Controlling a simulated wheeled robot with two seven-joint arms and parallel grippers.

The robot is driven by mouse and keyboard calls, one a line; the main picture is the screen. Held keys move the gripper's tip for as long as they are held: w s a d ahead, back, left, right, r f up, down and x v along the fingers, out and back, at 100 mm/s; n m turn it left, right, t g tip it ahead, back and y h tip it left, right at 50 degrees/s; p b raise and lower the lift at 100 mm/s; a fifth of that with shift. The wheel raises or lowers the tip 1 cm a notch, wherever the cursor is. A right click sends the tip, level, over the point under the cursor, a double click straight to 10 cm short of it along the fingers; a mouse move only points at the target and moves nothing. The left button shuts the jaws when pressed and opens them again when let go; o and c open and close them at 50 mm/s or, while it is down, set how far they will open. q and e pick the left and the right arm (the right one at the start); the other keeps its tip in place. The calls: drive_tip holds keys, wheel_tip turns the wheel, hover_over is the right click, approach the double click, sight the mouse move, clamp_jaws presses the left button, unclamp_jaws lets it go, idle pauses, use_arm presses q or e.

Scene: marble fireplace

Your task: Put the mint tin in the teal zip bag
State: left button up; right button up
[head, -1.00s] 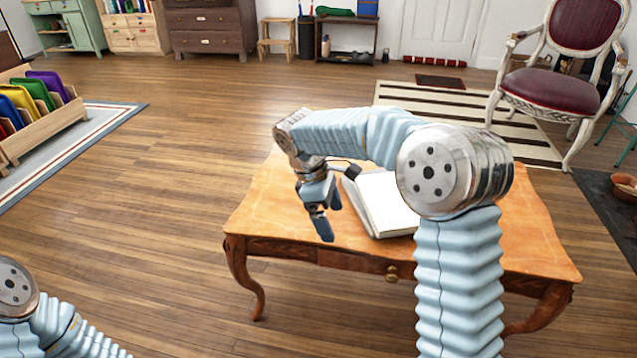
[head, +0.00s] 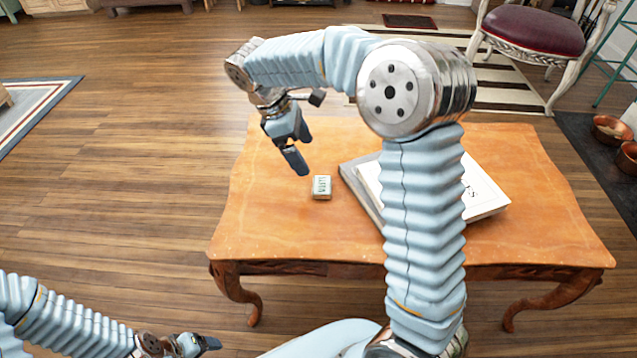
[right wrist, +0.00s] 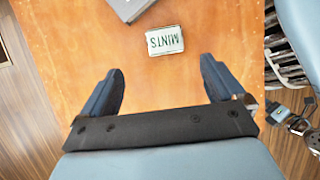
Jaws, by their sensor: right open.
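The mint tin (head: 322,187) is a small pale green and white box lying on the wooden table, left of the books. In the right wrist view the tin (right wrist: 166,41) shows its MINTS lettering upside down, beyond the fingertips. My right gripper (head: 302,152) is open and empty above the table, up and left of the tin in the head view. Its two spread fingers (right wrist: 161,66) show in the wrist view, apart from the tin. My left gripper (head: 200,345) is low at the bottom left, its jaws unclear. No teal zip bag is visible.
Stacked books (head: 482,196) lie on the table (head: 290,232), partly hidden by my right arm. The table top around the tin is bare. A red-seated chair (head: 535,28) and copper pots (head: 612,130) stand at the right.

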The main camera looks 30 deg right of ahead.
hover_over(322, 184)
drive_tip(key=w+a, duration=0.2)
wheel_tip(322, 184, down, 4)
drive_tip(key=shift+f, duration=0.1)
drive_tip(key=x, duration=0.1)
drive_tip(key=b+x, duration=0.1)
drive_tip(key=x, duration=0.3)
drive_tip(key=shift+s+a+f+b, duration=0.1)
drive_tip(key=shift+s+f+b, duration=0.15)
drive_tip(key=shift+s, duration=0.2)
drive_tip(key=c, duration=1.1)
drive_tip(key=shift+r, duration=0.1)
drive_tip(key=shift+c, duration=0.2)
